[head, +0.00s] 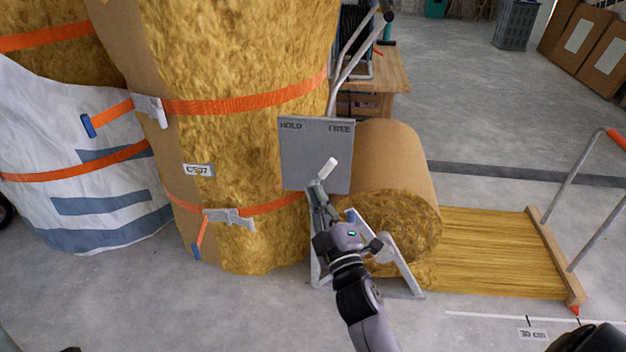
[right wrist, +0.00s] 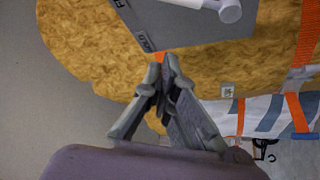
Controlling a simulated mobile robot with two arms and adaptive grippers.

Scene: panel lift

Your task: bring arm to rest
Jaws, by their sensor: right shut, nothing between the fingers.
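My right gripper (head: 318,192) is shut and empty in the head view, in front of the lower part of a grey panel (head: 305,150) marked HOLD and FREE. A white-tipped lever (head: 328,168) stands on the panel just above the fingertips. In the right wrist view, the closed fingers (right wrist: 164,75) point toward the grey panel (right wrist: 120,12) and the white lever end (right wrist: 229,11). I cannot tell whether the fingers touch anything.
A strapped insulation roll (head: 240,75) stands left of the panel. Another roll (head: 400,165) lies behind it on a grey stand (head: 400,270), its sheet (head: 490,250) running right to a wooden bar (head: 555,255). A wooden table (head: 390,72) stands behind.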

